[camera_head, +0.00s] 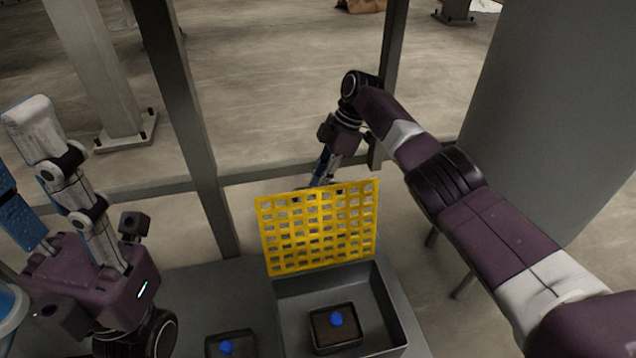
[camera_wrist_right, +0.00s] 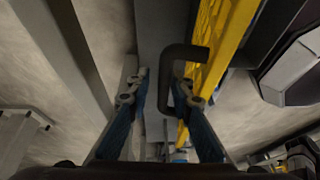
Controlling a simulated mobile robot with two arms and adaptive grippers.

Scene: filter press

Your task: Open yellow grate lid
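The yellow grate lid (camera_head: 318,228) stands nearly upright at the back edge of the grey box (camera_head: 400,325), whose inside is exposed. My right gripper (camera_head: 321,178) is behind the lid, near its top edge, and partly hidden by it. In the right wrist view, the fingers (camera_wrist_right: 160,88) are apart. A dark bent handle (camera_wrist_right: 182,52) on the lid (camera_wrist_right: 222,45) reaches in by the right finger; I cannot tell if they touch. My left gripper (camera_head: 22,160) is raised at the left, its fingers apart and empty, away from the lid.
In the box lies a dark square tray with a blue ball (camera_head: 336,320). Another blue ball (camera_head: 225,347) sits in a tray to its left. A grey frame post (camera_head: 185,110) and a rail stand behind the box. A large grey panel (camera_head: 560,120) stands at the right.

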